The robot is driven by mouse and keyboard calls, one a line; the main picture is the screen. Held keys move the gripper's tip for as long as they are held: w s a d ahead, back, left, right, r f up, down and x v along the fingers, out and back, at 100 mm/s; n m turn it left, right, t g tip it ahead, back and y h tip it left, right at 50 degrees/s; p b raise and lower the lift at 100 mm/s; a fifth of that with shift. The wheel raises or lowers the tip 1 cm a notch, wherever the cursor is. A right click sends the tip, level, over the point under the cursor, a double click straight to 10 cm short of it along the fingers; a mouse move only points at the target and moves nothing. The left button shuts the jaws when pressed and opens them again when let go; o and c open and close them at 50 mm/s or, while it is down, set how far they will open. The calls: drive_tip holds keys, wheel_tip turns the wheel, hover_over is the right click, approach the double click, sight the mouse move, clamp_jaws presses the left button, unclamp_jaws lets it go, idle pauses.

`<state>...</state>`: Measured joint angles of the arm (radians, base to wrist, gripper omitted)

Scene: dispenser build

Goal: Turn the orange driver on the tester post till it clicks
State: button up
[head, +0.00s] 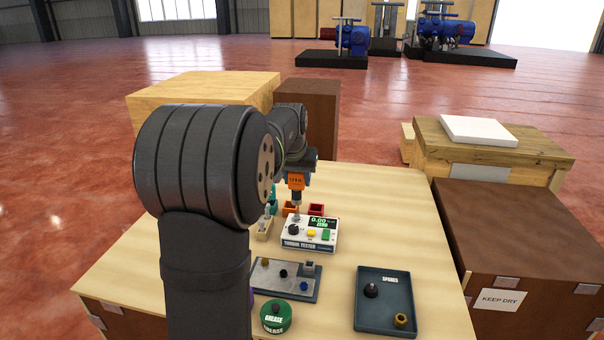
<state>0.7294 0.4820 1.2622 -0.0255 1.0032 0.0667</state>
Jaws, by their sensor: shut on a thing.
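My gripper (298,172), partly hidden by my arm, is shut on the orange driver (296,182). The driver stands roughly upright with its dark tip pointing down. The white torque tester (309,234) is below it, with a display reading 0.00, a dark knob, a yellow button and a green button. A small post (295,218) stands at the tester's back left. The driver's tip is over or behind the post. I cannot tell whether they touch.
Small red (316,209) and orange (290,208) bins stand behind the tester. A grey plate (268,284) with several fittings, a green grease tin (276,316) and a dark spares tray (386,325) are in front.

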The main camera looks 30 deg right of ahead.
sight(296, 189)
drive_tip(key=shift+f, duration=1.8)
drive_tip(key=shift+f, duration=0.8)
drive_tip(key=m+g, duration=0.1)
drive_tip(key=m, duration=0.2)
drive_tip(key=shift+s+h, duration=0.1)
drive_tip(key=shift+h, duration=0.3)
drive_tip(key=shift+r, duration=2.25)
